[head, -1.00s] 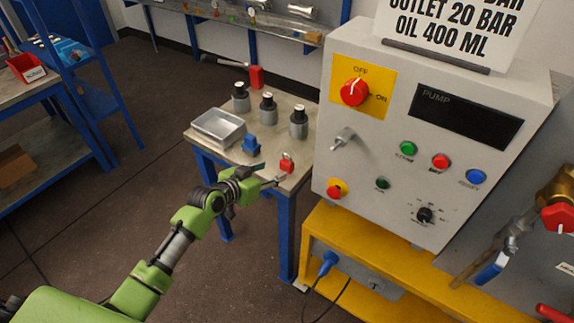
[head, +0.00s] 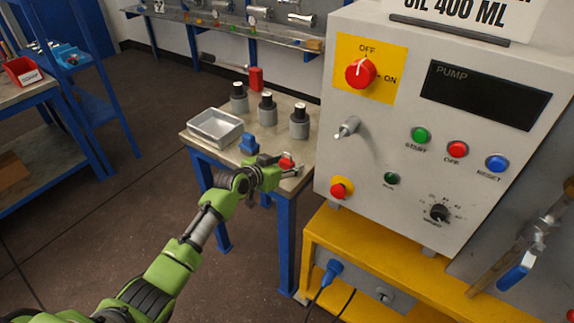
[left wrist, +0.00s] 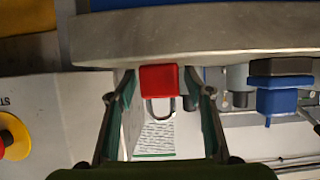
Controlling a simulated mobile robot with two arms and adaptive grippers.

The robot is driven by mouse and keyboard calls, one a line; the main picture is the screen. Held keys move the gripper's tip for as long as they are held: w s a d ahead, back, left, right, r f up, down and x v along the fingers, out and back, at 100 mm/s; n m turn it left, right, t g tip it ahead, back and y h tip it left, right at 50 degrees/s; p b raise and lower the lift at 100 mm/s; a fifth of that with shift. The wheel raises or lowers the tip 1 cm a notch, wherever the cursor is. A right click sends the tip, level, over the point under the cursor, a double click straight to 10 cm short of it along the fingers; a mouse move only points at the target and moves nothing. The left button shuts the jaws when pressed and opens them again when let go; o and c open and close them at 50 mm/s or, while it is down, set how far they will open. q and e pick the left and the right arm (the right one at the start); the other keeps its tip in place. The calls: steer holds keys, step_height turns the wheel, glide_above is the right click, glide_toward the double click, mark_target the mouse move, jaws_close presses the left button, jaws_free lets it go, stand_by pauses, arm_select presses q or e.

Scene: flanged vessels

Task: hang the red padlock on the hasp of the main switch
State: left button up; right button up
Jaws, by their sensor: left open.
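The red padlock (head: 287,162) is near the front right corner of the small table. In the left wrist view the padlock (left wrist: 158,80) shows its red body and grey shackle, which points down in that picture. My left gripper (head: 281,166) is open, with its fingers on either side of the padlock; in the left wrist view the gripper (left wrist: 167,88) has a gap by the right finger. The main switch (head: 360,73) is a red knob on a yellow plate, its mark toward OFF. A metal hasp-like piece (head: 347,127) sticks out below it. My right gripper is not in view.
The grey pump panel (head: 400,140) stands close on the right, above a yellow bench (head: 365,259).

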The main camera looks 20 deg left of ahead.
arm_select(q)
steer(key=c, duration=1.1)
steer(key=shift+r+p, duration=2.85)
steer(key=shift+r, duration=0.25)
steer(key=shift+f, duration=0.1)
